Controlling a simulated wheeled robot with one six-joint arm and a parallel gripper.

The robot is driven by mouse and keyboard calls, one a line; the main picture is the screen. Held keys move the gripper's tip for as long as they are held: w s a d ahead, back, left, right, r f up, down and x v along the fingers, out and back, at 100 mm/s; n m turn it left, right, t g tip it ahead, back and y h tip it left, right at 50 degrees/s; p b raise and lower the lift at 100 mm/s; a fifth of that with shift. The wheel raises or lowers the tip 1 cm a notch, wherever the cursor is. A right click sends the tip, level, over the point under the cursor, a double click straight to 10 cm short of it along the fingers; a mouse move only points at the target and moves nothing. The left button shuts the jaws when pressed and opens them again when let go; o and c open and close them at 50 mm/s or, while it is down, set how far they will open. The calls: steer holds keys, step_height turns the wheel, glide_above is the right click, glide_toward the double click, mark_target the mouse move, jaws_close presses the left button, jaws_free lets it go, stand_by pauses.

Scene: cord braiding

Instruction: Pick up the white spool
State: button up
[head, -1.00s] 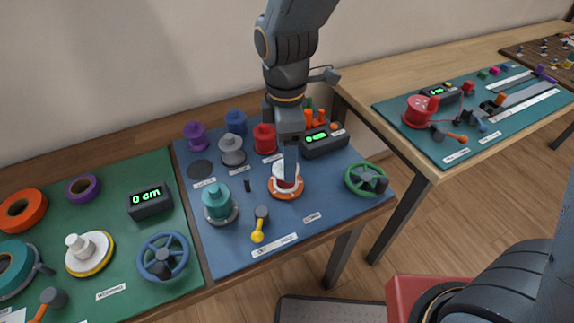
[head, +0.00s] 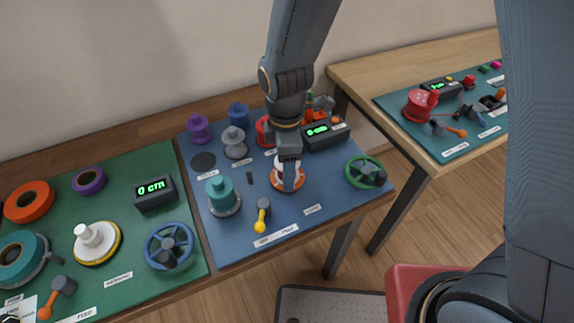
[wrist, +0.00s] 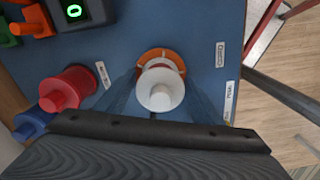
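The white spool (wrist: 160,90) stands upright on an orange round base (wrist: 158,55) on the blue mat, seen from above in the wrist view. In the head view the spool (head: 278,172) is partly hidden behind my gripper (head: 289,178). My gripper (wrist: 162,98) has come down over it. In the wrist view its two fingers are apart, one to the left and one to the right of the spool. I cannot see either finger pressing on the spool.
Red (wrist: 68,88), grey (head: 235,143), purple (head: 199,130), blue (head: 238,117) and teal (head: 221,193) spools share the blue mat. A counter (head: 318,135) stands behind my gripper, a green handwheel (head: 365,171) to the right. Another white spool (head: 97,243) sits on the green mat.

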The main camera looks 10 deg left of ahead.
steer(key=c, duration=0.8)
steer(key=shift+o, duration=0.2)
steer(key=shift+r, duration=0.1)
